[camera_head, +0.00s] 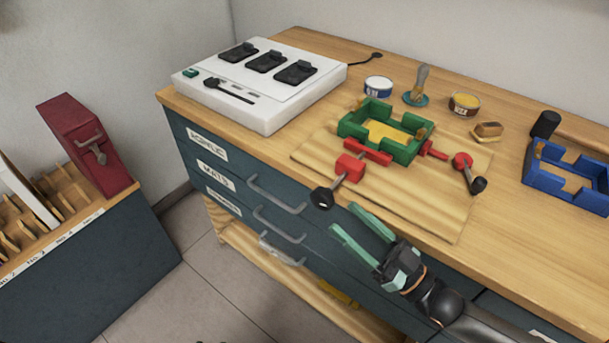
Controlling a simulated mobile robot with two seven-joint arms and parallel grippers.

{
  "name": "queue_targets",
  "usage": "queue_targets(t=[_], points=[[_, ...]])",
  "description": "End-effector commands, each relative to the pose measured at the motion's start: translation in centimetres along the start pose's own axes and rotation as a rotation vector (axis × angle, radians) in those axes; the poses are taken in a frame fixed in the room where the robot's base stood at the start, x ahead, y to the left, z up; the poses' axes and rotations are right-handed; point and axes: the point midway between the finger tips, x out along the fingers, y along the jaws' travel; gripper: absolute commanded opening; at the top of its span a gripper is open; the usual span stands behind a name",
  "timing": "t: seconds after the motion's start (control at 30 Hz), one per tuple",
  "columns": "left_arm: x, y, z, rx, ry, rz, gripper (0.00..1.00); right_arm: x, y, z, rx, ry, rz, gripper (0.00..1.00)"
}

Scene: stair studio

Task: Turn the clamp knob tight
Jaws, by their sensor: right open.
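A green frame (418,150) sits on a light wooden board (420,205) on the bench. A red clamp (349,167) stands at its near left side, with a steel rod ending in a black knob (322,198) at the board's front edge. A second red clamp (462,161) stands at the right, with a black knob (478,184) at its rod's end. My right gripper (344,218) has green fingers spread apart with nothing between them. In the picture it is just below and right of the near knob, apart from it. My left gripper is not in view.
A white console (262,84) with black pads stands at the back left. Tins (378,87), a brush (417,86) and a blue frame (570,178) are on the bench. Drawer handles (277,194) protrude from the bench front. A red box (86,141) stands at the left.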

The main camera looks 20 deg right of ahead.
Motion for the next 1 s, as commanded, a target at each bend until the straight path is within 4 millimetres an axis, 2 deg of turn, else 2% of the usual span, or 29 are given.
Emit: queue_targets(t=[0.03,0.3,0.5,0.67,0.93,1.0], points=[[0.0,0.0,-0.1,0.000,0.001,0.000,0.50,1.1,0.0,-0.2,-0.003,0.008,-0.001,0.60],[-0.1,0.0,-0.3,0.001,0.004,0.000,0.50,6.6,0.0,-0.2,-0.003,0.007,-0.001,0.60],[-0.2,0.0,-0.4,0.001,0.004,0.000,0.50,9.2,0.0,-0.1,-0.003,0.004,-0.001,0.60],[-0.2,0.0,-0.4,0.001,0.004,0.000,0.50,10.2,-0.1,-0.1,-0.002,0.001,-0.001,0.60],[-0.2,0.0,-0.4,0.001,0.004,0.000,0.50,10.3,-0.1,-0.1,-0.002,0.001,-0.001,0.60],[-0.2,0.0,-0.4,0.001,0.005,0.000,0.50,10.3,-0.1,-0.1,-0.002,0.001,-0.001,0.54]])
